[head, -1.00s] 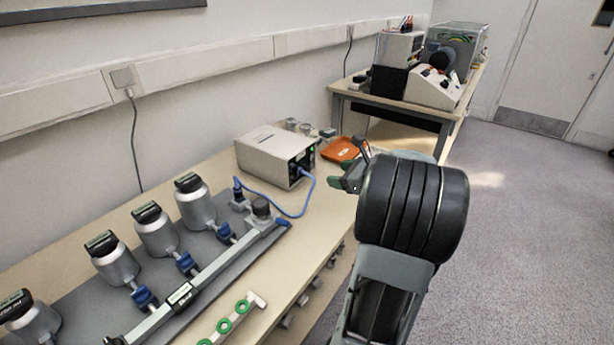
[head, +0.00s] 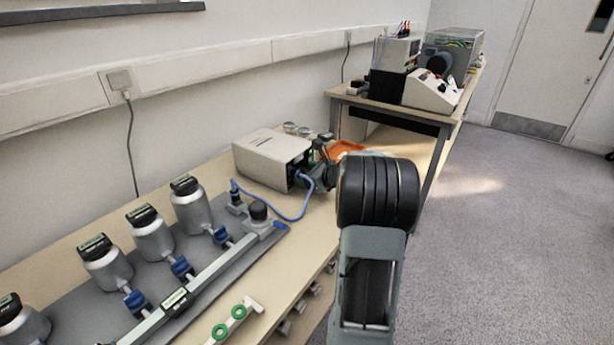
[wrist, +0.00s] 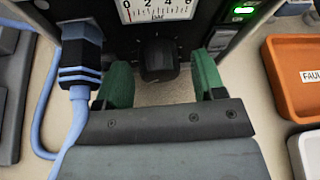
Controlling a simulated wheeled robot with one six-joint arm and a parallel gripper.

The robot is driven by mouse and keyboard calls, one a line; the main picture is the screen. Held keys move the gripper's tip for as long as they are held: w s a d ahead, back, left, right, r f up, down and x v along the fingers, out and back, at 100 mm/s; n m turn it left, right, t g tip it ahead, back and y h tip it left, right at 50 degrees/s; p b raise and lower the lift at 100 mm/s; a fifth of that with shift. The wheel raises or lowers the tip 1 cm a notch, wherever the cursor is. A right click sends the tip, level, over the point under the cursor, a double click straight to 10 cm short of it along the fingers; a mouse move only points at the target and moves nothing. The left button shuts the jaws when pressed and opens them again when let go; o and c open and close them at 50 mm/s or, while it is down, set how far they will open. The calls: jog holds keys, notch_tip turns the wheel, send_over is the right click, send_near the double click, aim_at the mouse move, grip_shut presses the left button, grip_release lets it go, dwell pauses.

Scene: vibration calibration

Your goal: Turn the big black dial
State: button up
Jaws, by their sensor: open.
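The big black dial (wrist: 158,62) is on the dark front panel of a beige box, below a white scale marked 0 to 6, in the wrist view. My gripper (wrist: 160,82) is open, with one green fingertip to the left of the dial and one to the right. The dial shows in the gap between them; I cannot tell whether either finger touches it. In the head view the beige box (head: 270,158) stands on the bench, and my gripper (head: 326,160) is at its front, where my arm hides the dial.
A blue cable plug (wrist: 80,55) sits in the panel just left of my left finger. An orange tray (wrist: 295,75) lies to the right. A green light (wrist: 243,10) glows on the panel. Several silver canisters (head: 152,235) stand on the bench at left.

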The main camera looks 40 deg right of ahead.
jog(key=shift+c, duration=0.4)
jog(key=c, duration=0.8)
jog(key=shift+r, duration=0.1)
jog(key=shift+p, duration=0.35)
jog(key=m+p, duration=0.1)
jog(key=m+y+p, duration=0.1)
jog(key=p, duration=0.1)
jog(key=shift+d+r+g+y, duration=0.1)
jog(key=shift+r+g+y, duration=0.05)
jog(key=shift+g+y, duration=0.15)
jog(key=m+y+p, duration=0.1)
jog(key=m+p, duration=0.1)
jog(key=shift+m+y+p, duration=0.3)
jog(key=shift+d+m+g+y+p, duration=0.1)
jog(key=shift+m+g+y+p, duration=0.3)
jog(key=shift+m+y+p, duration=0.65)
jog(key=shift+f+m+y, duration=0.25)
jog(key=shift+m+y, duration=0.4)
jog(key=shift+m, duration=0.7)
